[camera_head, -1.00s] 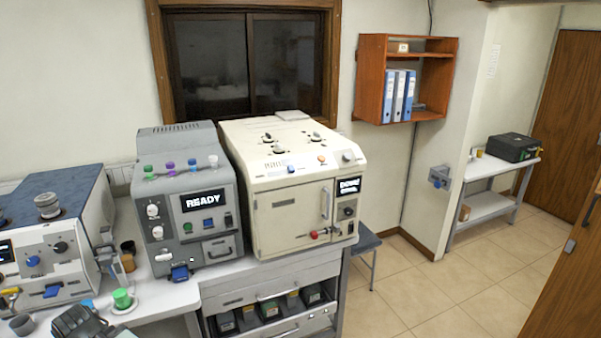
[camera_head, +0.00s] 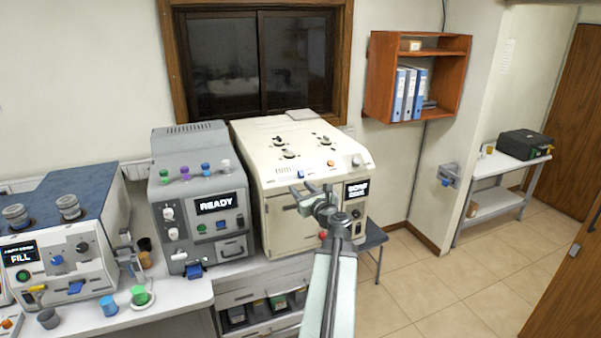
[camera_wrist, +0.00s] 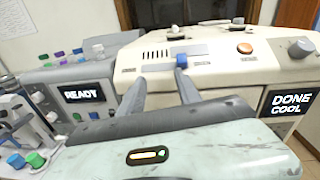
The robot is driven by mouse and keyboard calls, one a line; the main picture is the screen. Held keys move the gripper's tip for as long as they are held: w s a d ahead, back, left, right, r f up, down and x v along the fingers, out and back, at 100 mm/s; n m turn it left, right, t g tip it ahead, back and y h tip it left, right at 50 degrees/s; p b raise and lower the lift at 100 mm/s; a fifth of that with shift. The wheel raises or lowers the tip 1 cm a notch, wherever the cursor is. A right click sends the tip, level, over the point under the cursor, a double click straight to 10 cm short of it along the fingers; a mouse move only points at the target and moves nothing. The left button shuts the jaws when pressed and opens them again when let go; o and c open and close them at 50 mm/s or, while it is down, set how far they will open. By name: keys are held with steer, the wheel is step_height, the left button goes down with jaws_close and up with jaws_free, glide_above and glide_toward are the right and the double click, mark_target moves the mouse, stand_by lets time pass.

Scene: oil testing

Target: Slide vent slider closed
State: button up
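The cream machine (camera_head: 280,165) has a blue slider knob (camera_head: 300,174) on its sloped front panel. In the wrist view the blue knob (camera_wrist: 180,60) sits on a dark strip beside a row of black vent slots (camera_wrist: 155,54). My gripper (camera_head: 307,192) is in front of this panel, its fingers pointing at it. In the wrist view my gripper (camera_wrist: 160,78) shows two grey fingers spread with a gap. The knob lies just beyond the right fingertip. I cannot tell whether they touch. Nothing is held.
An orange button (camera_wrist: 245,48) and a grey dial (camera_wrist: 300,47) sit right of the knob. The machine's screen (camera_wrist: 291,104) reads DONE COOL. A grey machine (camera_head: 205,200) showing READY stands close on the left. Open floor (camera_head: 430,280) lies to the right.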

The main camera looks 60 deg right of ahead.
mark_target(302, 173)
steer(key=s+d+r+m+h, duration=0.1)
steer(key=s+d+m, duration=0.1)
steer(key=s, duration=0.1)
steer(key=shift+g, duration=0.3)
steer(key=x, duration=0.8)
steer(key=shift+s+d+r, duration=0.1)
jaws_close()
stand_by(0.8)
